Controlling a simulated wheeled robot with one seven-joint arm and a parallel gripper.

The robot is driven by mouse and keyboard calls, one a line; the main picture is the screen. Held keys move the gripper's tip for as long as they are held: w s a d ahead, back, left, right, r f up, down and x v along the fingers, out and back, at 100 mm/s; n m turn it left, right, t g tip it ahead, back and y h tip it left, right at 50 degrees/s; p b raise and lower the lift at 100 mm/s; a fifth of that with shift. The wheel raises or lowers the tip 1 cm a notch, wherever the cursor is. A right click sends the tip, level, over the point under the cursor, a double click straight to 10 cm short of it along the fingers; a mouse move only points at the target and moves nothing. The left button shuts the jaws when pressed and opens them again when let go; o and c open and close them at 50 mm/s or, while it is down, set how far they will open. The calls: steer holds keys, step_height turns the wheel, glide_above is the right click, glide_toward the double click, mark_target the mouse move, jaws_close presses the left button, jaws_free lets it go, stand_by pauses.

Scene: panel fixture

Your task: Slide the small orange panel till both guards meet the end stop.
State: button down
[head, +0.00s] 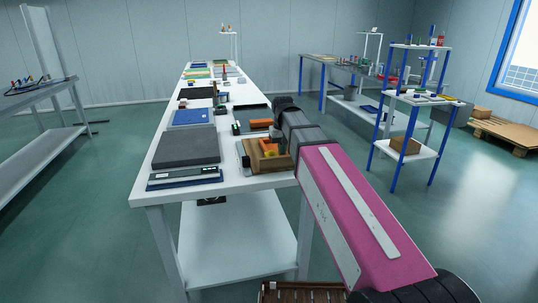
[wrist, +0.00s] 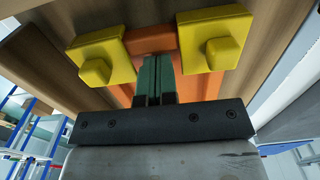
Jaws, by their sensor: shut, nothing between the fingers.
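The orange panel (wrist: 212,86) shows in the wrist view behind my fingers, lying in a wooden fixture (wrist: 43,52). Two yellow guards, one on the left (wrist: 97,56) and one on the right (wrist: 217,43), are square plates with raised knobs. A darker orange bar (wrist: 150,40) spans the gap between them; I cannot tell whether it is the end stop. My gripper (wrist: 156,60) is shut and empty, its green fingertips between the guards, close to the bar. Whether they touch it is unclear. In the head view my arm partly hides the fixture (head: 262,163) and the small orange part (head: 267,146).
The fixture stands at the right edge of a long white table (head: 240,182). A dark grey slab (head: 187,148), a blue panel (head: 191,117) and a flat dark-blue item (head: 186,181) lie to its left. A blue-framed shelf (head: 408,104) stands on the right.

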steer(key=shift+s+d, duration=0.3)
steer(key=shift+s, duration=0.6)
steer(key=shift+s+d, duration=0.25)
steer(key=shift+s, duration=0.65)
stand_by(0.4)
steer(key=shift+w+a, duration=0.15)
steer(key=shift+w, duration=0.35)
steer(key=shift+r, duration=0.1)
steer(key=shift+r, duration=3.4)
